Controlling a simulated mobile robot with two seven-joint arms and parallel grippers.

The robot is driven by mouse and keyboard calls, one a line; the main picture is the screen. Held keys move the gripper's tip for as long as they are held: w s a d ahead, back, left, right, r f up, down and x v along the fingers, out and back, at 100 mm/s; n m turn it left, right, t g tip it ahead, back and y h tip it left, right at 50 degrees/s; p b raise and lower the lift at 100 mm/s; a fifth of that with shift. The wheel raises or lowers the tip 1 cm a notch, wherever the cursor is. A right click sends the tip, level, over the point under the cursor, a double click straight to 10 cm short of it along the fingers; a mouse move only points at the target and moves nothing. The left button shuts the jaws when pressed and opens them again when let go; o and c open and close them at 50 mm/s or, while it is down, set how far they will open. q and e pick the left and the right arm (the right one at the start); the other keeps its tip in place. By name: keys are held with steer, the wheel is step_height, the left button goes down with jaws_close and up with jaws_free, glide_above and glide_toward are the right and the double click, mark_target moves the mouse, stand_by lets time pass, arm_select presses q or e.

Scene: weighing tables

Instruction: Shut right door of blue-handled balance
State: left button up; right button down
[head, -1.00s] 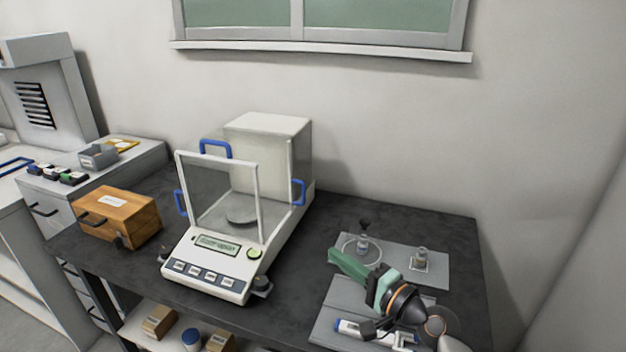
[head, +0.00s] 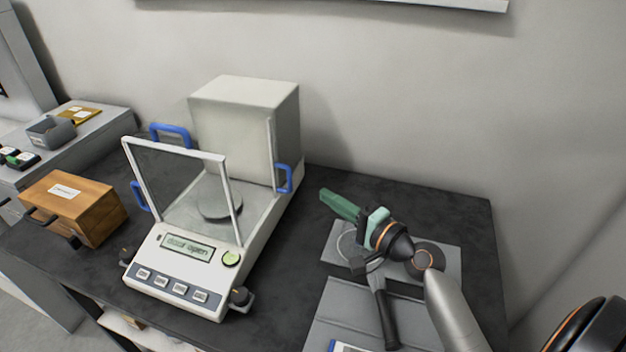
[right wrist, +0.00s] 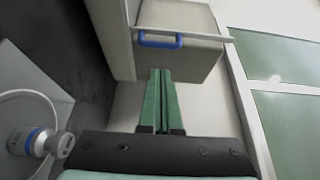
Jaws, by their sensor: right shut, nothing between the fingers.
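The white balance (head: 190,270) with blue handles stands on the dark table, its display reading "door open". Its right door's blue handle (head: 284,178) is far back on the right side. The side between that handle and the front glass frame (head: 180,190) looks open. The handle also shows in the right wrist view (right wrist: 160,40), ahead of the fingertips. My right gripper (head: 323,195) is shut and empty, its green fingers pointing left, to the right of the handle and apart from it. In the right wrist view the fingers (right wrist: 160,72) lie together. My left gripper is not in view.
A wooden box (head: 75,208) stands left of the balance. Grey mats (head: 360,310) lie right of it, beneath my right arm. A blue-banded metal-topped item (right wrist: 40,142) shows in the right wrist view. The wall is close behind the table.

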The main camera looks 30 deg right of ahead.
steer(key=p+x, duration=0.1)
steer(key=x, duration=0.8)
steer(key=shift+w, duration=0.25)
steer(key=shift+a, duration=0.15)
